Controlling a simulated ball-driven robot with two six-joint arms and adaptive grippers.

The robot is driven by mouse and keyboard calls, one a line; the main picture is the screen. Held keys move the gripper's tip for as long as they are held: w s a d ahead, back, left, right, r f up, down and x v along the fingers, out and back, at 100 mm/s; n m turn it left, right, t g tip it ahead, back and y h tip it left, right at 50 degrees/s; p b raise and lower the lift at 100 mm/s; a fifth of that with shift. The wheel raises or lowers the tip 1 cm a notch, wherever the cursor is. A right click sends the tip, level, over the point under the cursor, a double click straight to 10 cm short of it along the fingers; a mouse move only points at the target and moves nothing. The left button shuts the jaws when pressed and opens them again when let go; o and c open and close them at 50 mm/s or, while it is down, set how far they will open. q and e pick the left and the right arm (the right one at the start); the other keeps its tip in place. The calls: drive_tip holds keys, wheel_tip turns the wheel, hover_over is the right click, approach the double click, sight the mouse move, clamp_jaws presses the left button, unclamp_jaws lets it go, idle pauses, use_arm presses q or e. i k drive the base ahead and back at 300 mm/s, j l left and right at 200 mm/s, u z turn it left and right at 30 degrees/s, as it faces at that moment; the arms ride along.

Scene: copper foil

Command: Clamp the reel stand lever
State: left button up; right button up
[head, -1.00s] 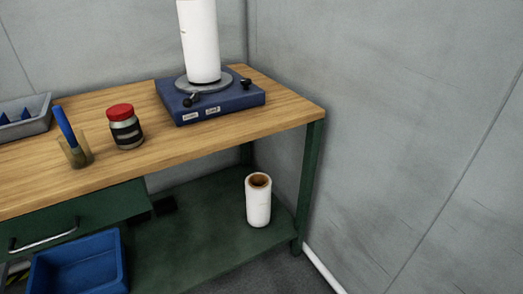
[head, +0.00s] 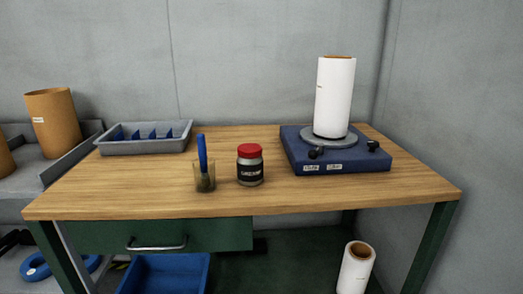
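The reel stand (head: 345,161) is a blue box at the right end of the wooden workbench, with two labels on its front. A grey round plate (head: 338,144) sits on top of it. A white roll (head: 335,98) with a brown core stands upright on the plate. A black lever (head: 316,153) shows at the front left of the plate. A black knob (head: 373,146) shows at the right of the stand. I cannot tell from here whether the lever is clamped. Neither of my grippers is in view.
On the bench (head: 270,197) are a red-lidded jar (head: 250,168), a cup with a blue-handled tool (head: 204,176) and a grey tray (head: 147,139). A second white roll (head: 355,268) and a blue bin (head: 165,275) are below. A brown roll (head: 53,122) stands left. A wall closes the right side.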

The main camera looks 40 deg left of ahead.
sight(313, 155)
drive_tip(key=u, duration=0.75)
